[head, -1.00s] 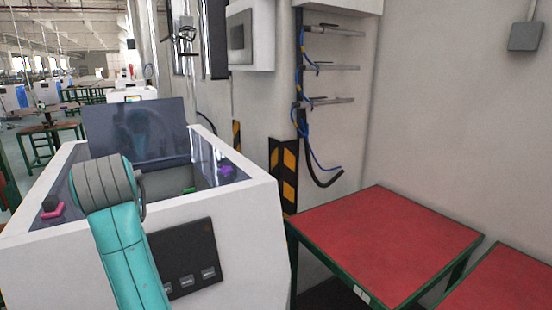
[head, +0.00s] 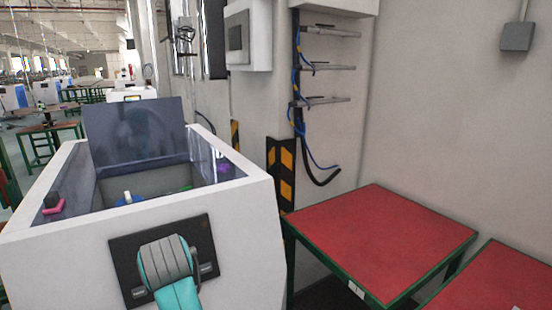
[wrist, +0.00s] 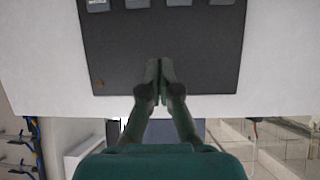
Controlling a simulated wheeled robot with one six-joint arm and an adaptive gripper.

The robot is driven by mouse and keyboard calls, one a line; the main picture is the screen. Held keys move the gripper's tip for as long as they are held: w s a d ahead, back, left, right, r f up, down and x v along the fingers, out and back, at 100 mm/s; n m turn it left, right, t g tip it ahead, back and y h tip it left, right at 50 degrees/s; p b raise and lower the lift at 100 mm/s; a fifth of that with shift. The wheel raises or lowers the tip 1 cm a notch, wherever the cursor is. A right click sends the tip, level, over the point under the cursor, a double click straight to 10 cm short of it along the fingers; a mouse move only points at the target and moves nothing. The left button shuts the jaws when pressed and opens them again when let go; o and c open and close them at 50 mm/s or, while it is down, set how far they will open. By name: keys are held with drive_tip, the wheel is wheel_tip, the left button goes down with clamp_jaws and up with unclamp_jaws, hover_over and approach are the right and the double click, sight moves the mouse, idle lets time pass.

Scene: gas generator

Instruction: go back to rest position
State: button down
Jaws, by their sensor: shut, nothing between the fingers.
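My gripper (wrist: 160,72) is shut and empty in the wrist view. Its fingertips point at the dark front panel (wrist: 185,55) of the white machine; I cannot tell whether they touch it. In the head view my teal and grey arm covers part of this panel (head: 122,250), and the gripper itself cannot be made out there. The white generator cabinet (head: 245,215) stands open at the top, with its dark lid (head: 135,128) raised at the back. Inside are a pink handle (head: 50,207), a blue and white part (head: 130,198) and a purple part (head: 223,168).
A red table (head: 380,240) with green legs stands right of the cabinet, and another red table (head: 495,285) is beyond it. Both tops look almost bare. A wall rack with rods and blue cables (head: 322,100) and a grey box (head: 248,38) are behind.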

drive_tip(key=s+d+f+m+t, duration=0.1)
drive_tip(key=s+d+f, duration=0.4)
drive_tip(key=d+f, duration=0.7)
drive_tip(key=s+d+f+m+t, duration=0.1)
drive_tip(key=s+d+f, duration=0.3)
drive_tip(key=d+f, duration=0.7)
drive_tip(key=s+d+f+t+h, duration=0.1)
drive_tip(key=s+d+f, duration=0.6)
drive_tip(key=s, duration=0.2)
drive_tip(key=s+d+r+m+t+h, duration=0.1)
drive_tip(key=s+d, duration=0.4)
drive_tip(key=s, duration=0.4)
drive_tip(key=s+d+m+t, duration=0.1)
drive_tip(key=s+d, duration=0.4)
drive_tip(key=s, duration=0.4)
drive_tip(key=s+d+r+m+h, duration=0.1)
drive_tip(key=s+d+r, duration=0.1)
drive_tip(key=s+r, duration=0.3)
drive_tip(key=s+d+r+t+h, duration=0.1)
drive_tip(key=s+d+r, duration=0.1)
drive_tip(key=s+r, duration=0.4)
drive_tip(key=s, duration=0.4)
drive_tip(key=shift+s+d+r+m+h, duration=0.15)
drive_tip(key=shift+s+m+h, duration=0.15)
drive_tip(key=shift+s+m, duration=0.1)
